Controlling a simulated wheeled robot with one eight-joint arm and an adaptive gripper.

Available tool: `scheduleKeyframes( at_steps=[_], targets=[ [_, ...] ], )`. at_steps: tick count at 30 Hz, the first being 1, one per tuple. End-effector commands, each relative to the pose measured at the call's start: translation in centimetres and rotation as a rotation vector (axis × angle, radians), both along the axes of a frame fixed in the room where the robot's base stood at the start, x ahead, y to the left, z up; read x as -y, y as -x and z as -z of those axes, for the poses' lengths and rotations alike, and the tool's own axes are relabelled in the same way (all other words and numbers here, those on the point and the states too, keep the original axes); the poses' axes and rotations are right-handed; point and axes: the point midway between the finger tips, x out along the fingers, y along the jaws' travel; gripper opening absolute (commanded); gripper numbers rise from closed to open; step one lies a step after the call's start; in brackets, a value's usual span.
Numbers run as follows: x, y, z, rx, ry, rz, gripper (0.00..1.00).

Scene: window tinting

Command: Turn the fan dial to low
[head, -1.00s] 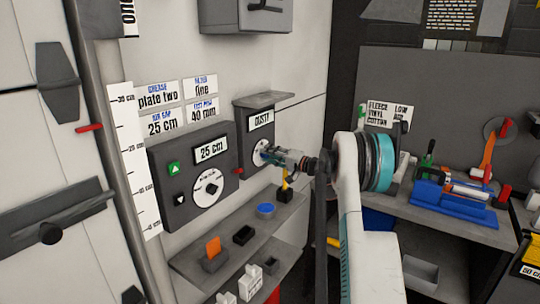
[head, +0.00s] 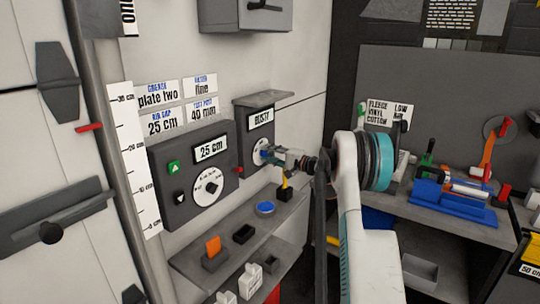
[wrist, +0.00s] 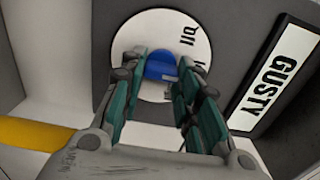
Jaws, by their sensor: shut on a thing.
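The fan dial is a blue knob (wrist: 160,66) on a round white plate (wrist: 140,42) with black lettering, mostly hidden by my fingers. The plate also shows in the head view (head: 257,150), on a grey wall box (head: 254,173) under a small shelf. A sign on the box reads GUSTY (wrist: 278,77). My gripper (wrist: 163,76) faces the plate with its two teal-padded fingers on either side of the blue knob, shut on it. The knob's pointer and the setting it is at cannot be made out.
Left of the fan box is a larger control box (head: 193,175) reading 25 cm, with its own dial. Below is a shelf (head: 222,240) with a blue round item (head: 265,208), an orange piece (head: 213,245) and dark blocks. A workbench (head: 455,222) with tools stands at the right.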

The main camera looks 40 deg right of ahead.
Motion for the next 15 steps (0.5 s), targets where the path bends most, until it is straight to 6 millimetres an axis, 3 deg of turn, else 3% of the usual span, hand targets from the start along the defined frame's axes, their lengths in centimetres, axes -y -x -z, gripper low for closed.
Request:
scheduleKeyframes(
  at_steps=[3,4,6,15],
  targets=[
    [0.03,0.03,0.08,-0.001,0.001,0.001,0.06],
    [0.03,0.03,0.09,0.0,0.002,0.001,0.32],
    [0.03,0.03,0.08,0.0,0.002,0.001,0.48],
    [0.02,0.02,0.03,0.0,0.002,0.0,0.5]
  ],
)
